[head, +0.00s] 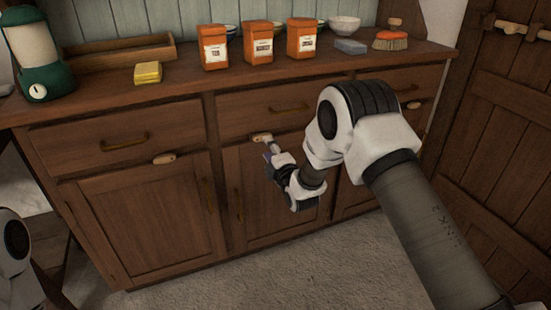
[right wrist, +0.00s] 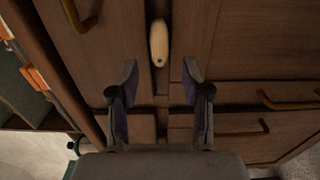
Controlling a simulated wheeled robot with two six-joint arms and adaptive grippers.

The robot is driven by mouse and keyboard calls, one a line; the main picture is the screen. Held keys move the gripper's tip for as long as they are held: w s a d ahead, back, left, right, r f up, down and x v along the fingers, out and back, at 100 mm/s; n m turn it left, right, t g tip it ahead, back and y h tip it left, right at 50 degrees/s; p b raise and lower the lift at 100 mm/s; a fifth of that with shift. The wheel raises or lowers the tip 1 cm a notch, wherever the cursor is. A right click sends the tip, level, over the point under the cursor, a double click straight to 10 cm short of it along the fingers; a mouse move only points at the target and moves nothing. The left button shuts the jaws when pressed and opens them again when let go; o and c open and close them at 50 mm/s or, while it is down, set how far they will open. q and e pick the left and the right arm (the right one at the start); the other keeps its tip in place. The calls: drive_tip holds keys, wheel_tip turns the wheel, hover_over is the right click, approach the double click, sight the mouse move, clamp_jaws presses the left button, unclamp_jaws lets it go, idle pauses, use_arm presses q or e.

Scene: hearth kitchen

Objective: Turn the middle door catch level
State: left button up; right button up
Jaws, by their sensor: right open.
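The middle door catch (head: 262,137) is a small pale wooden bar on the rail between the middle drawer and the middle door (head: 270,190). It lies along the rail, about level. In the right wrist view the catch (right wrist: 159,42) shows ahead, between the lines of the fingers and beyond their tips. My right gripper (head: 271,152) is just below and in front of the catch in the head view. Its fingers (right wrist: 159,72) are spread with nothing between them, and I see no contact. My left gripper is out of view; only part of my left arm shows at the left edge.
Similar catches sit left (head: 164,158) and right (head: 413,105). Brass handles (head: 124,141) stick out from drawers and doors. A plank door (head: 500,130) stands at right.

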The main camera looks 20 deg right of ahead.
drive_tip(key=s, duration=0.7)
drive_tip(key=shift+d, duration=0.15)
drive_tip(key=s+f+m+g, duration=0.2)
drive_tip(key=s+f+g, duration=0.2)
drive_tip(key=s+f, duration=0.7)
drive_tip(key=s+f+m+g, duration=0.2)
drive_tip(key=s+f+g, duration=0.45)
drive_tip(key=f, duration=0.65)
drive_tip(key=s+f+m+g, duration=0.2)
drive_tip(key=s+m+g, duration=0.35)
drive_tip(key=s, duration=0.75)
drive_tip(key=s+f+m+g, duration=0.2)
drive_tip(key=s+f+m, duration=0.1)
drive_tip(key=s+m, duration=0.8)
wheel_tip(320, 180, up, 29)
drive_tip(key=s+n+p, duration=0.1)
drive_tip(key=p, duration=2.7)
drive_tip(key=shift+s+a+f+h+p, duration=0.15)
drive_tip(key=shift+s+a+h+p, duration=0.05)
drive_tip(key=shift+s+h+p, duration=0.15)
